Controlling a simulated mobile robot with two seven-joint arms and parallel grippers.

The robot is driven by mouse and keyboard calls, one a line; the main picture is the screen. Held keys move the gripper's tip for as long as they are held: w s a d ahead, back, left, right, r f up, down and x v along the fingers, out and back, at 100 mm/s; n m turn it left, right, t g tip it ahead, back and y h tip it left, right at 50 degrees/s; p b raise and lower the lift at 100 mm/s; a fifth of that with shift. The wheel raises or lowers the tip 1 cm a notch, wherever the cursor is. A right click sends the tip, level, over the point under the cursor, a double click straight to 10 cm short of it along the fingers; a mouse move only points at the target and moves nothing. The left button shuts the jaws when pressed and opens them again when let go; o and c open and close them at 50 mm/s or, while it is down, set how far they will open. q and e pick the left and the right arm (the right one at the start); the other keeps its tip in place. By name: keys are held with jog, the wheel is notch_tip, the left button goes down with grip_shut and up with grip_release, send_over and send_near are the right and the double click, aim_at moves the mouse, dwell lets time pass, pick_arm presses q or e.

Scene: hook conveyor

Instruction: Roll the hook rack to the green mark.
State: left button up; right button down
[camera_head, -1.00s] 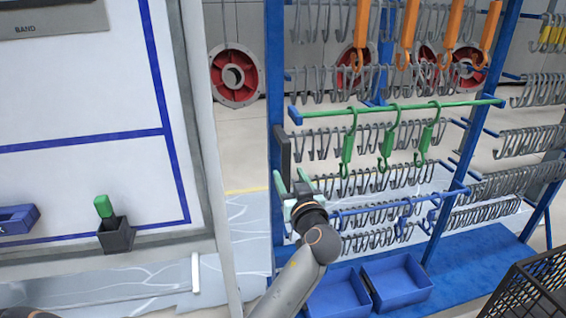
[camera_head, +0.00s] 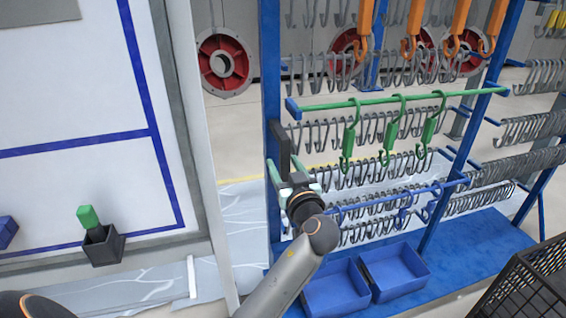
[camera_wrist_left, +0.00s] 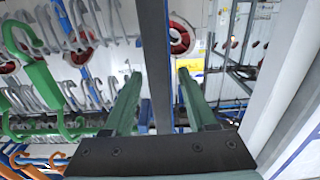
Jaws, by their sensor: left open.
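The hook rack is a blue frame (camera_head: 272,60) with rows of grey hooks, filling the middle and right of the head view. A dark upright handle (camera_head: 283,150) is on its left post. In the left wrist view the handle is a dark bar (camera_wrist_left: 156,60). My left gripper (camera_head: 286,170) is at the handle's lower part, its pale green fingers open. In the left wrist view the two fingers (camera_wrist_left: 158,75) stand on either side of the bar, with gaps visible. My right gripper is not in view. I cannot see a green floor mark.
Green hooks hang on a green bar (camera_head: 330,104); orange hooks (camera_head: 412,30) hang above. Two blue bins (camera_head: 395,272) sit on the rack's base. A black crate (camera_head: 530,285) stands lower right. A white board (camera_head: 70,110) with a dark cup (camera_head: 103,245) stands close on the left.

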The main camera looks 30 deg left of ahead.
pick_arm(q)
grip_shut()
dwell(0.5)
dwell(1.0)
